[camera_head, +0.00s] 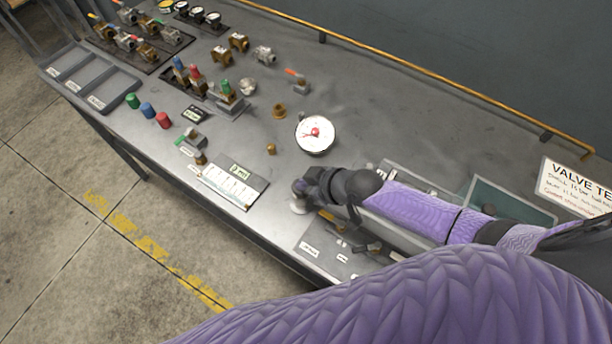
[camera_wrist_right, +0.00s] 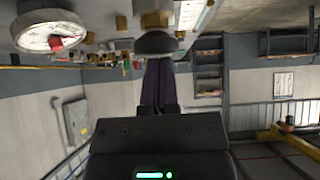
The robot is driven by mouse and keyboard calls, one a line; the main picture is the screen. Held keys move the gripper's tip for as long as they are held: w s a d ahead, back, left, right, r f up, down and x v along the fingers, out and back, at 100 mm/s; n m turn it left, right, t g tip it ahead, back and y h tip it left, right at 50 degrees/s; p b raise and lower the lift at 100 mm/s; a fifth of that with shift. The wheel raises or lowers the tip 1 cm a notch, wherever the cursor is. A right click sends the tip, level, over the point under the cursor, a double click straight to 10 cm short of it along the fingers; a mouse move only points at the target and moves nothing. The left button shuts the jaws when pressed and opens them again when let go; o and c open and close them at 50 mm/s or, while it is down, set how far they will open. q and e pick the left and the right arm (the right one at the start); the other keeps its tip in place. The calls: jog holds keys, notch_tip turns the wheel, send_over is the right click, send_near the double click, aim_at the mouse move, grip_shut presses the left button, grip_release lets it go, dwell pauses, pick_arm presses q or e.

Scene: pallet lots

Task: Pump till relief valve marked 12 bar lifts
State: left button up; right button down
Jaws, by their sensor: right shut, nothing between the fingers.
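A round white gauge (camera_head: 315,134) with a red centre stands on the grey bench; it also shows upside down in the right wrist view (camera_wrist_right: 48,28). My right gripper (camera_head: 303,193) is shut and empty near the bench's front edge, just in front of the gauge. In the right wrist view its closed fingers (camera_wrist_right: 158,82) point at a dark rounded knob (camera_wrist_right: 156,43) close to their tips; I cannot tell whether they touch. My forearm hides much of the station with the grey panel (camera_head: 315,250). Several valves stand at the left; no 12 bar mark is legible. My left gripper is not in view.
A white chart card (camera_head: 234,186) lies left of my right gripper. Green, blue and red caps (camera_head: 148,110) line the front edge near grey labelled trays (camera_head: 92,78). A brass rail (camera_head: 400,65) runs along the back. The bench right of the gauge is mostly clear.

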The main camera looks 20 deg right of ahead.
notch_tip(320, 180, up, 5)
jog(key=p, duration=0.5)
jog(key=shift+s+r+p, duration=0.1)
jog(key=shift+r+p, duration=0.1)
jog(key=shift+p, duration=0.15)
jog(key=p+v, duration=0.1)
jog(key=v, duration=0.8)
jog(key=shift+s+d+f+p, duration=0.2)
jog(key=shift+f+p, duration=0.1)
jog(key=r, duration=0.3)
jog(key=shift+w+d+r+b, duration=0.15)
jog(key=shift+d+r+b, duration=0.1)
jog(key=shift+b, duration=0.15)
jog(key=shift+f, duration=0.1)
